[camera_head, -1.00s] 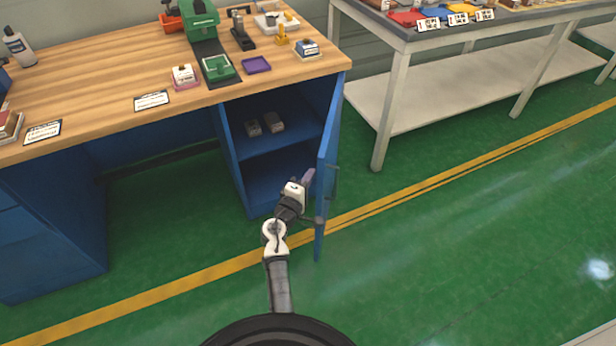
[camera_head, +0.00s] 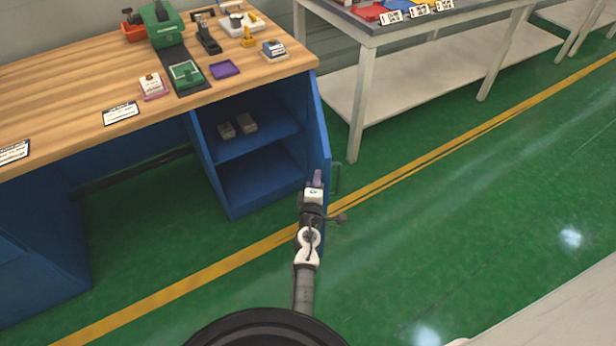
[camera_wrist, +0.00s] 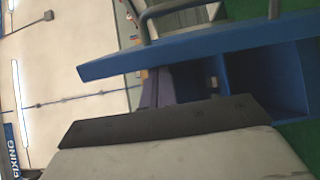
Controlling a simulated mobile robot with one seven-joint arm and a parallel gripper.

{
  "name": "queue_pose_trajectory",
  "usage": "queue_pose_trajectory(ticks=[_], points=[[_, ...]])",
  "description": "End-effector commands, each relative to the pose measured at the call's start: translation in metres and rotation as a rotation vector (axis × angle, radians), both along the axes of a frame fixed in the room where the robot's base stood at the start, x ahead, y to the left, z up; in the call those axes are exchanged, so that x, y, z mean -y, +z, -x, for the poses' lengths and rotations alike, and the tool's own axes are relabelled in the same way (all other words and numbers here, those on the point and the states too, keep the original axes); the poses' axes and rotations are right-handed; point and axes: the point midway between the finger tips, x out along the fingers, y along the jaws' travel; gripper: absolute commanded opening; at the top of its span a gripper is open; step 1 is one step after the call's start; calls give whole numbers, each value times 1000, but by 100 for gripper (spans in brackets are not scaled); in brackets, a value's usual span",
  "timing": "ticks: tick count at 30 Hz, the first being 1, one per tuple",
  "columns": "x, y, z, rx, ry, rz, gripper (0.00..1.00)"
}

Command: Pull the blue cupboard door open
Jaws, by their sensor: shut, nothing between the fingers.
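The blue cupboard door (camera_head: 319,130) stands swung out from the cupboard (camera_head: 212,165) under the wooden bench, and I see it nearly edge-on. Its grey handle (camera_head: 337,180) is on the outer, right face. The open cupboard shows two shelf spaces, with two small grey items (camera_head: 237,126) on the upper one. My gripper (camera_head: 317,178) is shut and empty, close to the door on its inner side; I cannot tell if it touches. In the wrist view the door (camera_wrist: 200,45) crosses above my purple fingers (camera_wrist: 156,88), with the handle (camera_wrist: 185,8) beyond.
The wooden bench top (camera_head: 60,95) holds a green machine (camera_head: 160,25), a purple tray (camera_head: 225,69) and small boxes. A grey-topped table (camera_head: 375,30) with a low shelf stands at the back right. Green floor (camera_head: 450,210) is open on the right.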

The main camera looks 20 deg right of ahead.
Motion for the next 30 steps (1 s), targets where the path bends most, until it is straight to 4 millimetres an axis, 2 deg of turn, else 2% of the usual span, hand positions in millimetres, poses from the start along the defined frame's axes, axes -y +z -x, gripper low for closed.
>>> queue_pose_trajectory(ticks=[23,30], points=[[38,1,11,1,46,0,0],[56,1,16,0,47,0,0]])
